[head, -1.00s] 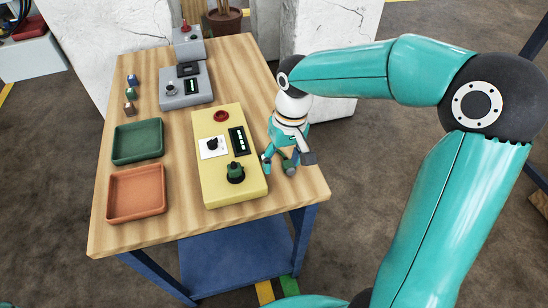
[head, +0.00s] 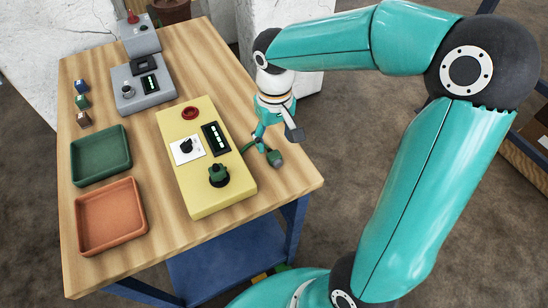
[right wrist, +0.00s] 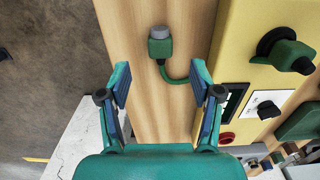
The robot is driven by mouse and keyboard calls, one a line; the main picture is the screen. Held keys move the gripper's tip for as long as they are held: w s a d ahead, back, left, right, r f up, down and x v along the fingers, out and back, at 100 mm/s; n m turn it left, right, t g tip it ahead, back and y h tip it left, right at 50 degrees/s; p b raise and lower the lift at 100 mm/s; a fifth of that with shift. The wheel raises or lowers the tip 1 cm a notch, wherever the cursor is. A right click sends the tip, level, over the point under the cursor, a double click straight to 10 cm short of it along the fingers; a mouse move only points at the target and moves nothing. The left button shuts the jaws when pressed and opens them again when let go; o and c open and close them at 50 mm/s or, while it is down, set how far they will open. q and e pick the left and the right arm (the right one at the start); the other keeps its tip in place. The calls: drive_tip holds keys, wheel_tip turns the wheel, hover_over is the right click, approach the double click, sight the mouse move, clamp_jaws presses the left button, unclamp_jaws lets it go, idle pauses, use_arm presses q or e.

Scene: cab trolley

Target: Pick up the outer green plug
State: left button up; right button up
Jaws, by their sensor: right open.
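The outer green plug (head: 275,157) lies on the wooden table to the right of the yellow box (head: 190,150). In the right wrist view the plug (right wrist: 159,48) has a green body and a grey end. Its green cable (right wrist: 172,76) curves toward the box and is partly hidden by a finger. My right gripper (head: 264,139) is open and empty. In the right wrist view its fingers (right wrist: 162,86) are spread, with the plug beyond their tips, roughly midway between them. A second green plug (head: 218,175) sits on top of the yellow box. My left gripper is not in view.
The yellow box stands close beside my right gripper and carries a red button, a dial and a display. A green tray (head: 101,157), an orange tray (head: 111,216) and a grey device (head: 142,92) lie further left. The table's right edge is near the plug.

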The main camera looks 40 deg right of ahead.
sight(274, 155)
drive_tip(key=shift+f, duration=3.25)
clamp_jaws()
drive_tip(key=shift+r, duration=0.1)
wheel_tip(274, 155, up, 20)
drive_tip(key=p, duration=0.1)
